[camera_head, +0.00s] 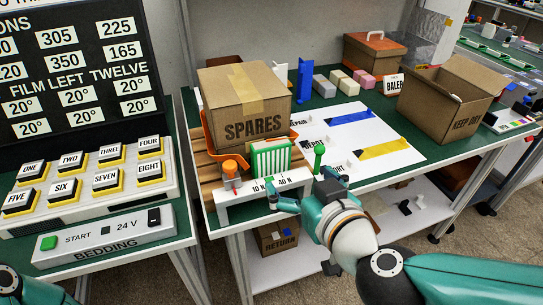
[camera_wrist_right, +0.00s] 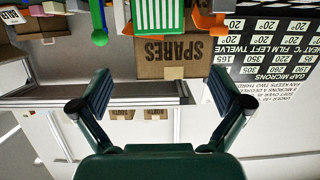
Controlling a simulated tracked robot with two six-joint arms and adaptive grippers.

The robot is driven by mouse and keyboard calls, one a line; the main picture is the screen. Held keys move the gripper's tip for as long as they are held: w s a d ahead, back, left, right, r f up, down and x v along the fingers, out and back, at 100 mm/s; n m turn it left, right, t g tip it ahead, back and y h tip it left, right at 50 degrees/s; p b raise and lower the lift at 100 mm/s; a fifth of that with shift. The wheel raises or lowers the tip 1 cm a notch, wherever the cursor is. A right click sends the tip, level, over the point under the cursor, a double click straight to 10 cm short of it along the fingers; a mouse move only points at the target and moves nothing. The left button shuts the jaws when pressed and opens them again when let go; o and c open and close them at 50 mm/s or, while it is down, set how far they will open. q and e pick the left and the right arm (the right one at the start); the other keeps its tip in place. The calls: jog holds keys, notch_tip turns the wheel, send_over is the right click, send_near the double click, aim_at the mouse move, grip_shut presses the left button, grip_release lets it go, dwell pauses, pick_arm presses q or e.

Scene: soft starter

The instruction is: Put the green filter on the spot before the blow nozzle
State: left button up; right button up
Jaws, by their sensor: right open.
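The green filter (camera_head: 270,158), a green-framed block with white pleats, stands upright in front of the SPARES box on the near part of the bench. It also shows upside down at the top of the right wrist view (camera_wrist_right: 157,14). My right gripper (camera_head: 298,188) is near the front edge of the bench, close to the filter but apart from it. In the right wrist view its two fingers (camera_wrist_right: 160,92) are spread with nothing between them. I cannot tell which part is the blow nozzle or where its spot is. My left gripper is not in view.
An orange-topped post (camera_head: 230,172) and a green-topped post (camera_head: 318,155) flank the filter, behind a white labelled rail (camera_head: 262,190). The SPARES box (camera_head: 245,105) stands behind. A white sheet (camera_head: 365,140) with blue and yellow strips lies right. A button panel (camera_head: 90,180) is left.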

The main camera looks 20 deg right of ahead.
jog(key=p, duration=0.8)
send_near(273, 146)
jog(key=x, duration=0.3)
jog(key=shift+w+a+f+b, duration=0.1)
jog(key=shift+w+f+b, duration=0.2)
jog(key=shift+w, duration=0.2)
jog(key=shift+w+a+f+b, duration=0.1)
jog(key=shift+w+f+b, duration=0.05)
jog(key=shift+w+f, duration=0.4)
jog(key=shift+w, duration=0.65)
jog(key=x, duration=0.2)
jog(key=p+x, duration=0.1)
jog(key=x, duration=0.1)
jog(key=shift+w+d, duration=0.1)
jog(key=shift+w, duration=0.25)
jog(key=c, duration=1)
